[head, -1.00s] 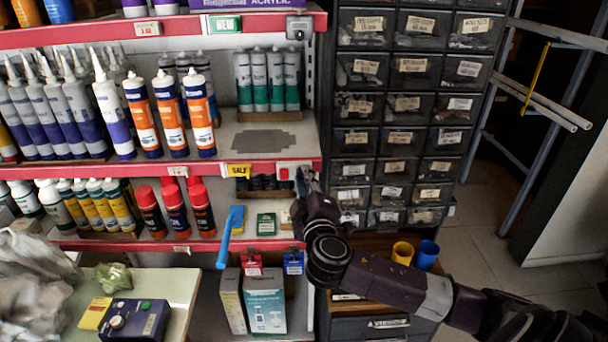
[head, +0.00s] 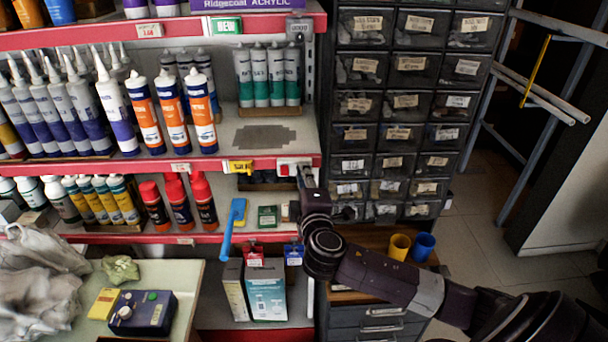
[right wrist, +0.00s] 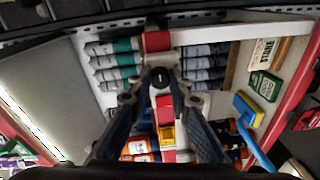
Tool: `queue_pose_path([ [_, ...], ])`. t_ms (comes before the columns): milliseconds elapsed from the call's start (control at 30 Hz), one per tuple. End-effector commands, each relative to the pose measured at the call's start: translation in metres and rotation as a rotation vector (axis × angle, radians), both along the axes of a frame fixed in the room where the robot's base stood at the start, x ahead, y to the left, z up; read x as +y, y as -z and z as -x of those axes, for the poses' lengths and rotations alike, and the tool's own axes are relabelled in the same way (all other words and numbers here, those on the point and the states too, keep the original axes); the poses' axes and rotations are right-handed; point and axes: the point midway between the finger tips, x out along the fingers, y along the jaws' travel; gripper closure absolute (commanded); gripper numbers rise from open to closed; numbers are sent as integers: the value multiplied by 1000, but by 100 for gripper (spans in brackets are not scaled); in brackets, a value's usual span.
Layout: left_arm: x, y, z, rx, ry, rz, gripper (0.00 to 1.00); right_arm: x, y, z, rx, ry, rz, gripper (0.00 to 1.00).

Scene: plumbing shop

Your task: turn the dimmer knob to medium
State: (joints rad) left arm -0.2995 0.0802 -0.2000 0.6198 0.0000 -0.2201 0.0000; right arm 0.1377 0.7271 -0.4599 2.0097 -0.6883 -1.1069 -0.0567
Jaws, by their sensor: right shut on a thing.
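My right gripper (head: 305,175) reaches up to the shelf edge from the lower right. In the right wrist view my right gripper (right wrist: 161,88) has its two fingers drawn together on the knob. The knob's setting marks are too small to read. My left gripper is not in view.
Tubes and bottles fill the shelves at left. A yellow tag (head: 239,168) hangs left of the dimmer, and a blue-handled brush (head: 228,232) below. A drawer cabinet (head: 408,96) stands at right. A control box (head: 142,313) lies on the table. The floor at right is clear.

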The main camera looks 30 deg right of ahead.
Motion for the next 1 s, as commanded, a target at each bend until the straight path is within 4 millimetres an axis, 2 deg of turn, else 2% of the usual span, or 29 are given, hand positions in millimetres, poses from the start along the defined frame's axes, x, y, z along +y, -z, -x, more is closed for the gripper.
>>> queue_pose_path([
  [133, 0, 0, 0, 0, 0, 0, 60, 0, 0, 0, -1, -1, -1, 100],
  [167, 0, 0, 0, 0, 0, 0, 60, 0, 0, 0, -1, -1, -1, 79],
  [300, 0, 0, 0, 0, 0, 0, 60, 0, 0, 0, -1, -1, -1, 64],
  [667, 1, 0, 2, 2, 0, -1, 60, 3, 0, 5, 0, -2, -2, 64],
  [767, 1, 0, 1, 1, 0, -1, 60, 9, 0, 16, 1, -3, -3, 64],
  [1000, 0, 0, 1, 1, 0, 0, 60, 31, -3, 62, 3, -3, -5, 64],
])
